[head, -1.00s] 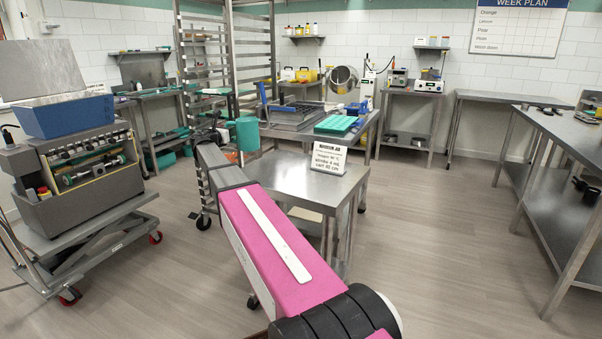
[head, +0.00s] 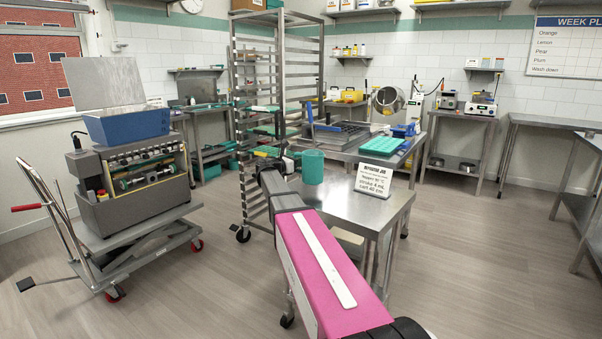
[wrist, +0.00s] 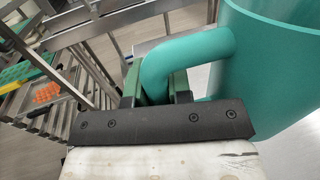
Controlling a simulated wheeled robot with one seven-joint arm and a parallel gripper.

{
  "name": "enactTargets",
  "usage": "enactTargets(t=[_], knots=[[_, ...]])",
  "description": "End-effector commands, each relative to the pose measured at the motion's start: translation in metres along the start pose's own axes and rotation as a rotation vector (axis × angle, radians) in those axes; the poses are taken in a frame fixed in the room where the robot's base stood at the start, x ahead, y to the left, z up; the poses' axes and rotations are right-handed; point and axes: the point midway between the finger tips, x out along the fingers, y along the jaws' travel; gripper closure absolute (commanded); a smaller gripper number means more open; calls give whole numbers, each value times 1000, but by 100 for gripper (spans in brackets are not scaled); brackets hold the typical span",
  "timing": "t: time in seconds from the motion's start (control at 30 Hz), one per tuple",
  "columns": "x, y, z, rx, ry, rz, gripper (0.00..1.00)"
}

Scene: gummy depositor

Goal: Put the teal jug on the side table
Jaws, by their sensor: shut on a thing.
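The teal jug (head: 312,167) is upright at the far left corner of the side table (head: 385,209) in the head view. I cannot tell whether its base touches the tabletop or hangs beside or above it. In the wrist view the jug (wrist: 275,75) fills the right side, with its handle towards my gripper (wrist: 157,90). My gripper is shut on the handle, one finger on each side. In the head view my gripper (head: 292,158) is small and partly hidden at the end of my arm, just left of the jug.
A job sign (head: 374,180) stands on the side table, right of the jug. A tall rack (head: 238,120) stands behind and left. A bench with a teal tray (head: 372,146) is behind. A cart with a depositor (head: 135,185) is at left. The table's front is bare.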

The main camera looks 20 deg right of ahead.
Motion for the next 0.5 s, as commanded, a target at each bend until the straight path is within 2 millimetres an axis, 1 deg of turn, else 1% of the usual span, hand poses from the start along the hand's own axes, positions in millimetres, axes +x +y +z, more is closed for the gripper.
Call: enactTargets(t=[0.03,0.1,0.27,0.4,0.5], knots=[[3,-4,-3,-1,0,0,100],[5,-6,-5,-1,0,1,100],[6,-6,-15,-2,0,2,100],[6,-6,-34,-3,0,2,100],[6,-6,-44,-2,-1,2,100]])
